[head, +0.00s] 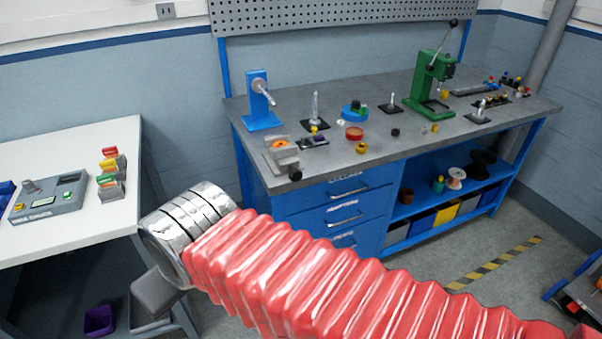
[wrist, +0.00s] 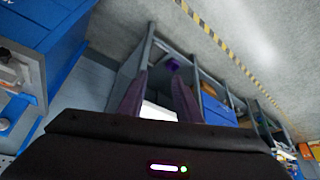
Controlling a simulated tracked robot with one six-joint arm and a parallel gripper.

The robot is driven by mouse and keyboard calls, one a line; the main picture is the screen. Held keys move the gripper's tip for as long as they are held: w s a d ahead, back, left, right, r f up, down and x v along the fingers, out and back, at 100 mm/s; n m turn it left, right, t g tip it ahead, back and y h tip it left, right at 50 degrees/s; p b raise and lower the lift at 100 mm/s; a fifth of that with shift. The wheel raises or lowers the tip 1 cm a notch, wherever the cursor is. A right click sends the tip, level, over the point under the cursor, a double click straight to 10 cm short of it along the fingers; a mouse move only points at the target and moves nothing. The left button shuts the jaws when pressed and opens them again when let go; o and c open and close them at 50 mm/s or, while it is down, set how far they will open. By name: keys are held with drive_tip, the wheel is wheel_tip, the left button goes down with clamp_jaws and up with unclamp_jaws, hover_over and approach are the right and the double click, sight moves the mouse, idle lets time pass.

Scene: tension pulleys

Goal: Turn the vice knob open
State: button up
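A small grey vice (head: 283,153) stands at the front left corner of the workbench, with something orange on top. Its dark round knob (head: 295,174) sticks out at the bench's front edge. I cannot tell from here how far the vice is opened. My gripper shows in the wrist view (wrist: 159,76) with two dark fingers apart and nothing between them. In the head view my red arm reaches to the lower left, well short of the vice, and the fingers are not clearly seen there. The knob cannot be made out in the wrist view.
The grey workbench (head: 375,135) carries a blue press, a green press (head: 428,80) and several small parts. Blue drawers (head: 335,210) stand below its left side. A white table (head: 70,225) with a control box (head: 48,197) is at the left. The floor between them looks open.

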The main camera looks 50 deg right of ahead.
drive_tip(key=shift+w, duration=0.15)
drive_tip(key=shift+o, duration=1.4)
drive_tip(key=shift+w+d, duration=0.15)
drive_tip(key=shift+w, duration=0.05)
drive_tip(key=shift+o, duration=1.1)
drive_tip(key=w+d+f+m+t+h, duration=0.2)
drive_tip(key=w+d+f, duration=0.1)
drive_tip(key=w+d, duration=0.6)
drive_tip(key=shift+w+d+m+h, duration=0.3)
drive_tip(key=shift+w+d, duration=0.1)
drive_tip(key=shift+d, duration=0.8)
drive_tip(key=w+d+f+m+t+h, duration=0.1)
drive_tip(key=w+d+f, duration=0.15)
drive_tip(key=d, duration=0.45)
drive_tip(key=w+d+f+m+t+h, duration=0.1)
drive_tip(key=w+d+f+h, duration=0.15)
drive_tip(key=d, duration=0.45)
drive_tip(key=m+t+h, duration=0.4)
drive_tip(key=m+t, duration=0.1)
drive_tip(key=m, duration=0.2)
approach(296, 178)
drive_tip(key=v, duration=0.2)
drive_tip(key=shift+s+a, duration=0.1)
drive_tip(key=shift+s, duration=0.05)
drive_tip(key=x, duration=1.4)
drive_tip(key=shift+r, duration=0.1)
